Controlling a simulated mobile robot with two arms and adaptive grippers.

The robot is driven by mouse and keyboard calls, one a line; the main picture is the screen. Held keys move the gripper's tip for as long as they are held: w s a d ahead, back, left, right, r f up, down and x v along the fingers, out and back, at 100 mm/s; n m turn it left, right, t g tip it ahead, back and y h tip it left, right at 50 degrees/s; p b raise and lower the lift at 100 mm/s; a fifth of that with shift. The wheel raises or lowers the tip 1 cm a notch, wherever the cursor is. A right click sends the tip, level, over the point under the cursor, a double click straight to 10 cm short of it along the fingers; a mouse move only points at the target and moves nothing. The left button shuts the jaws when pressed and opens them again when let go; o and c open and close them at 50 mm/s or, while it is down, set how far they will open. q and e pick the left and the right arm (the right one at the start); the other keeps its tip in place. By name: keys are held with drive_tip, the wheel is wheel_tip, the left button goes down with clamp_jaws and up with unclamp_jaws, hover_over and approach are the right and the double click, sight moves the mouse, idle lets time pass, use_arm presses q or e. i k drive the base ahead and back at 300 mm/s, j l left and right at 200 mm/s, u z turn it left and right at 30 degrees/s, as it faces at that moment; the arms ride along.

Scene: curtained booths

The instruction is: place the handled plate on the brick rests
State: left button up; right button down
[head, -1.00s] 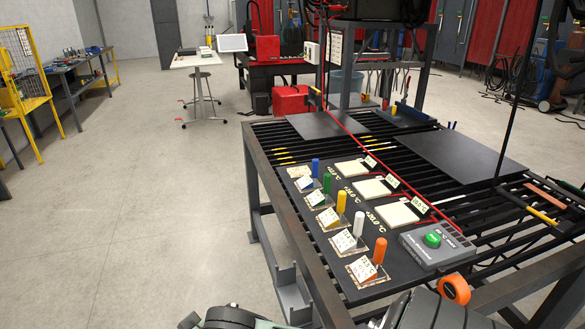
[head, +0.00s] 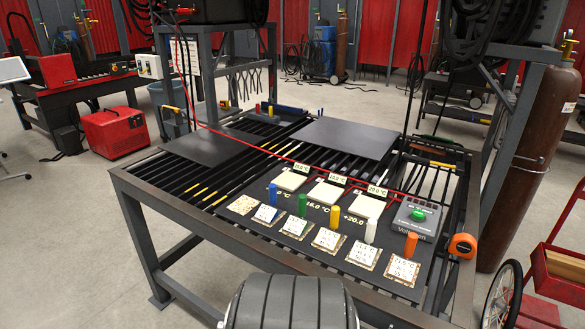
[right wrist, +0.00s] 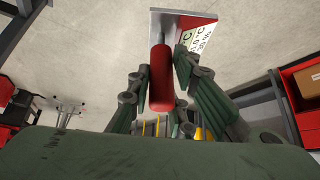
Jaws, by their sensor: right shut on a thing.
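In the right wrist view, my right gripper (right wrist: 160,68) is closed around a red handle (right wrist: 161,85). The handle joins a grey plate (right wrist: 172,13), whose edge and part of its face show at the top, with a white label marked °C (right wrist: 200,38) and a red part beside it. The plate is not seen in the head view. No brick rests can be made out for certain; three cream square blocks (head: 327,193) lie on a dark panel on the slatted table. My left gripper is not in view.
The slatted steel table (head: 140,205) carries coloured pegs with cards, a grey box with a green button (head: 418,215), an orange tape measure (head: 462,246) and two dark flat sheets (head: 345,137). A brown gas cylinder (head: 528,165) and a red cart (head: 560,265) stand at the right.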

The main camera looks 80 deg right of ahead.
sight(243, 205)
drive_tip(key=z, duration=1.7)
drive_tip(key=i+j, duration=0.05)
